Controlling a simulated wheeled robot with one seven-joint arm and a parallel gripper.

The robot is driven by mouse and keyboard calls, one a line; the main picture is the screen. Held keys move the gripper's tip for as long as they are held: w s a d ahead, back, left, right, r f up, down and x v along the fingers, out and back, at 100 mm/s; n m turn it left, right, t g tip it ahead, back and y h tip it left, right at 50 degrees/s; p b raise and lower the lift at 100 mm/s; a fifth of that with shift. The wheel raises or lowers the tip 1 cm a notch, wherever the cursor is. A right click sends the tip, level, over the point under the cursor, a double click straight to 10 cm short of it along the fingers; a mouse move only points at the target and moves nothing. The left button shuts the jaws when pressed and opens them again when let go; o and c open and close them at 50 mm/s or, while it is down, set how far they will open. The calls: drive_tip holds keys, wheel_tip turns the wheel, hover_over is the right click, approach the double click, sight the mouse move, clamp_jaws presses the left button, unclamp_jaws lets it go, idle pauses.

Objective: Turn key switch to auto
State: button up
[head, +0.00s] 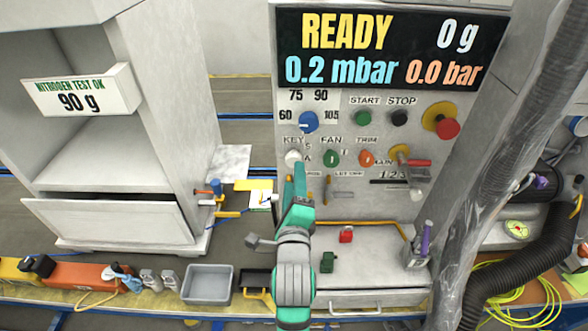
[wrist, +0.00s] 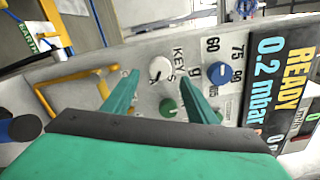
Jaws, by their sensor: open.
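The key switch (head: 293,158) is a white round knob under the KEY label on the grey control panel (head: 262,150), with S and A marked to its right. In the wrist view the key switch (wrist: 159,69) shows beyond and between my two green fingertips. Its exact turn position is too small to tell. My gripper (head: 300,172) is open and empty, just below and to the right of the key switch in the head view. In the wrist view my gripper (wrist: 160,66) has its fingers spread apart, and no contact with the knob shows.
A blue knob (head: 308,122) sits above the key switch, and a green FAN knob (head: 331,158) and an orange TRIM knob (head: 367,158) sit to its right. A red emergency button (head: 447,128) is farther right. A yellow rail (wrist: 75,82) stands out from the panel.

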drive_tip(key=s, duration=0.3)
drive_tip(key=shift+s, duration=0.1)
idle(0.4)
